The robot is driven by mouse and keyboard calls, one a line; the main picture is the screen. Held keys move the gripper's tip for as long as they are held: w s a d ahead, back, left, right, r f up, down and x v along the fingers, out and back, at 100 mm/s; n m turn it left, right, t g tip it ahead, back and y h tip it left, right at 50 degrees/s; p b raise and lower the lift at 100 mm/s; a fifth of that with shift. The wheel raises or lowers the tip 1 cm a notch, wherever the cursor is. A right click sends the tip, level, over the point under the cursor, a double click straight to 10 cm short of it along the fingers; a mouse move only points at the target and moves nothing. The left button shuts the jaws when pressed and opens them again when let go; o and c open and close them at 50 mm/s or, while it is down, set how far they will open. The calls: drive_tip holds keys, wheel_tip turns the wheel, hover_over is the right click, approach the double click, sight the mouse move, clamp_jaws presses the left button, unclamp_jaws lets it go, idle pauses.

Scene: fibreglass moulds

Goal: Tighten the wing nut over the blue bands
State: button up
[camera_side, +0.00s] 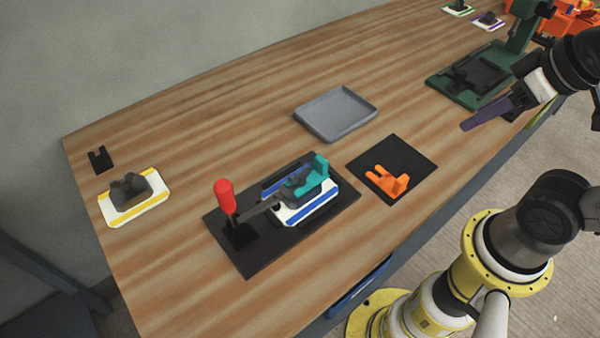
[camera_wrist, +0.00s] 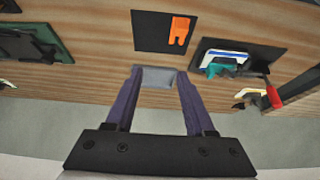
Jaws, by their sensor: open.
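A white block with blue bands (camera_side: 312,208) sits on a black base plate (camera_side: 253,262), under a dark toggle clamp with a red handle (camera_side: 224,195). The handle stands nearly upright. A teal piece (camera_side: 316,174) sits on top of the block at the clamp's far end. I cannot make out a separate wing nut there. In the wrist view, the blue-banded block (camera_wrist: 226,56) and teal piece (camera_wrist: 216,68) lie right of my fingers. My gripper (camera_side: 468,125) has purple fingers, apart and empty in the wrist view (camera_wrist: 159,74). It is above the table's right side, away from the clamp.
An orange piece (camera_side: 385,181) lies on a black mat (camera_side: 407,153) beside the clamp plate. A grey tray (camera_side: 338,112) is behind. A green fixture (camera_side: 459,82) stands near my gripper. A yellow-banded block (camera_side: 151,208) is at far left. Bare wood lies between them.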

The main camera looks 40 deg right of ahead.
drive_tip(key=shift+o, duration=0.4)
drive_tip(key=w+a+r+n+g+y, duration=0.15)
drive_tip(key=w+a+r+n, duration=0.3)
drive_tip(key=n, duration=0.65)
drive_tip(key=n+g+y, duration=0.3)
drive_tip(key=n+g, duration=0.3)
drive_tip(key=n, duration=0.5)
hover_over(301, 175)
drive_tip(key=w+d, duration=0.3)
drive_tip(key=d, duration=0.3)
wheel_tip(301, 175, down, 7)
drive_tip(key=x, duration=1.4)
drive_tip(key=shift+s+f, duration=0.1)
drive_tip(key=shift+s, duration=0.1)
